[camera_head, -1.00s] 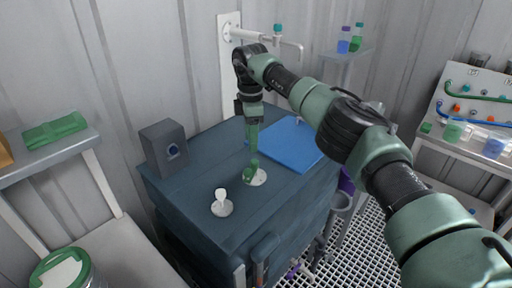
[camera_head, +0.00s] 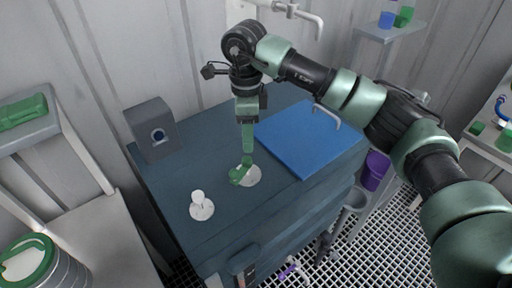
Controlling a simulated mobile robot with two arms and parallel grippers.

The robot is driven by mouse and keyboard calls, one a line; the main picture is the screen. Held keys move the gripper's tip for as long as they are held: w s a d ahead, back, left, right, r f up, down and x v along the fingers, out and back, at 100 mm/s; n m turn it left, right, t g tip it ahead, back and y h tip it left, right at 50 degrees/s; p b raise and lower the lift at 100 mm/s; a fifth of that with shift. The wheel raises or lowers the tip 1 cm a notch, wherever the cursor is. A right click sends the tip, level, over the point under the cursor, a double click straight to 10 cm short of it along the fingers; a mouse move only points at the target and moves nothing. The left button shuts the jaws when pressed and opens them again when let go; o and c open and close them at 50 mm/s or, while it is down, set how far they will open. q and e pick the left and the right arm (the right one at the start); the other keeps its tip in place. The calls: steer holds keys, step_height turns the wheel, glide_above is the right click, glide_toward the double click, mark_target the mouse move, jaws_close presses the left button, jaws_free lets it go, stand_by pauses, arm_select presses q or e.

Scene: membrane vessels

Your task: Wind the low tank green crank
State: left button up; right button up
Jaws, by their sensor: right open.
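The green crank (camera_head: 239,174) sits on a white round base (camera_head: 252,178) on top of the dark blue tank (camera_head: 215,235). My right gripper (camera_head: 248,151) points straight down just above the green crank, with its fingertips close to the crank's raised knob. It is open, though its fingers line up in this view and the gap does not show. I cannot tell whether the fingertips touch the knob. My left gripper is out of view.
A white crank (camera_head: 199,203) stands on the tank to the left. A grey box (camera_head: 152,130) with a round dial is at the back left. A blue panel (camera_head: 310,137) with a handle lies on the right. A purple container (camera_head: 374,171) hangs beside the tank.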

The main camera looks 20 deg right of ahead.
mark_target(246, 158)
steer(key=shift+s+a+f, duration=0.15)
steer(key=shift+f, duration=0.1)
step_height(246, 158, down, 6)
steer(key=p, duration=0.2)
steer(key=shift+a+p, duration=0.1)
steer(key=shift+p, duration=0.25)
steer(key=shift+f, duration=0.45)
steer(key=shift+a, duration=0.1)
steer(key=shift+c, duration=0.3)
jaws_close()
